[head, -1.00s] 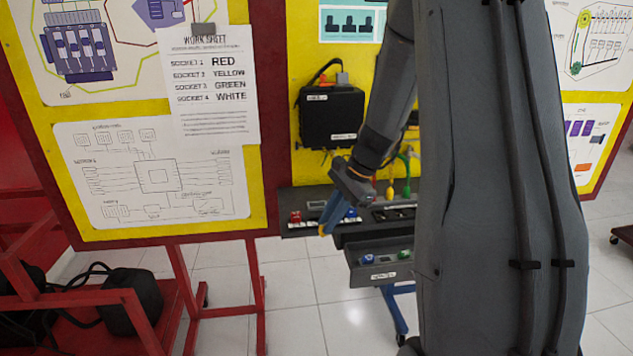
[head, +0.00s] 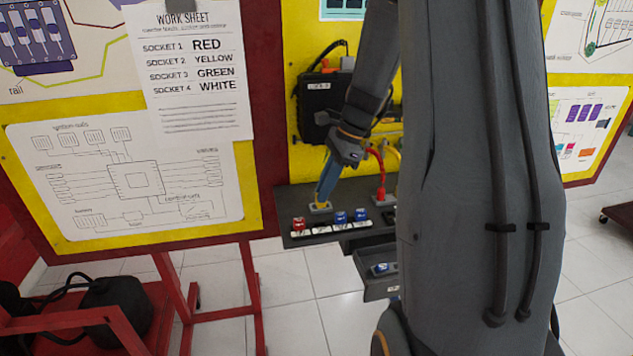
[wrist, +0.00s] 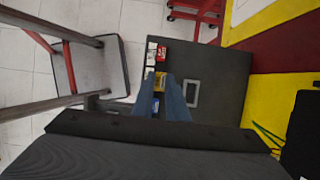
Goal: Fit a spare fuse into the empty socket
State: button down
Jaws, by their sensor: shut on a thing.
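My gripper (head: 322,198) points down over the dark shelf (head: 290,238), its blue fingers shut on a small yellow fuse. The yellow fuse (wrist: 158,82) shows at the fingertips in the wrist view, but is mostly hidden by them in the head view. No fuse shows in the row between red and blue.
The work sheet (head: 190,75) lists red, yellow, green and white for sockets 1 to 4. A lower tray (head: 378,290) holds a blue fuse. A black box (head: 315,112) and coloured cables (head: 378,170) are behind the shelf. A red stand (head: 255,290) is at left.

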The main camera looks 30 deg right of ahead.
aim_at(323, 206)
jog(key=shift+a+f+b, duration=0.1)
jog(key=shift+f+b, duration=2.1)
jog(key=shift+f, duration=0.55)
jog(key=shift+p, duration=0.45)
jog(key=shift+f+b, duration=0.35)
jog(key=shift+f, duration=0.5)
jog(key=c, duration=2)
grip_release()
jog(key=shift+p+v, duration=2.35)
jog(key=shift+v, duration=0.35)
